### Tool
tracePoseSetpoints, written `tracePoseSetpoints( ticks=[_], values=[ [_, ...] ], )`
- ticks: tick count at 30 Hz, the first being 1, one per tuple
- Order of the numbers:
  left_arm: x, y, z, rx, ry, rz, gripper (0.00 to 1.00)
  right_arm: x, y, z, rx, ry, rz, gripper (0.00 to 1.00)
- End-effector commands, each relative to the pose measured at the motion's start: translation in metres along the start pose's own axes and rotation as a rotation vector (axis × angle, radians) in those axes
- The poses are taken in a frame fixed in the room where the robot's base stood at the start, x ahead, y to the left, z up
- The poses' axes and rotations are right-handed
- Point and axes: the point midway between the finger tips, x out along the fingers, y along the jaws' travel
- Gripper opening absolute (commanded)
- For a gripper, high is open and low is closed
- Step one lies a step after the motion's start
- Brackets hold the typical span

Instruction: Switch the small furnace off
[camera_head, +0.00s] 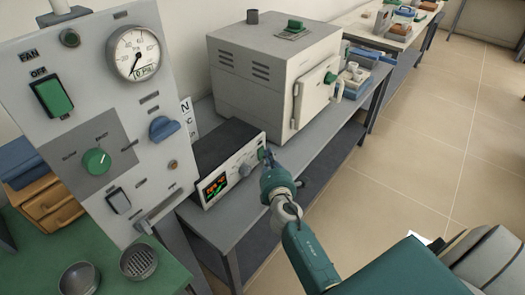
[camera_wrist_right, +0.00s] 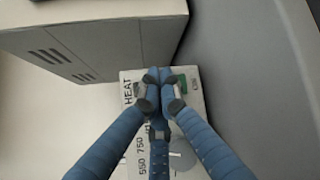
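The box-shaped grey furnace (camera_head: 265,75) stands on a grey bench, its white door (camera_head: 315,90) closed. Beside it is a control box (camera_head: 222,145) with a lit red and green display (camera_head: 215,187), a blue knob (camera_head: 245,170) and a green switch (camera_head: 261,154) at the far end of its front. My right gripper (camera_head: 268,158) is at that end of the panel, close to the green switch. In the right wrist view the fingertips (camera_wrist_right: 160,78) are together, beside a green part (camera_wrist_right: 183,82) of the panel; contact is unclear. My left gripper is out of view.
A tall grey panel (camera_head: 85,60) with a gauge, green switches and a blue knob stands at the left. A green table (camera_head: 165,275) with two round metal cups is at the lower left. More benches with items run toward the back. The tiled floor (camera_head: 420,130) at the right is clear.

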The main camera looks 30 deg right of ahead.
Motion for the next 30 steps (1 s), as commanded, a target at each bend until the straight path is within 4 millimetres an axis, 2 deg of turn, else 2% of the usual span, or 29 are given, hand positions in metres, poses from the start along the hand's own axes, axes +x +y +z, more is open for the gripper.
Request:
tracePoseSetpoints(
  ticks=[16, 30],
  values=[
    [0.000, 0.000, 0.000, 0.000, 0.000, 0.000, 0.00, -0.009, -0.007, 0.006, 0.000, 0.000, 0.000, 0.00],
    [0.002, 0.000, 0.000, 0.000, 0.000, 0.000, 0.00, -0.039, -0.029, 0.028, 0.000, 0.000, 0.000, 0.00]
  ],
)
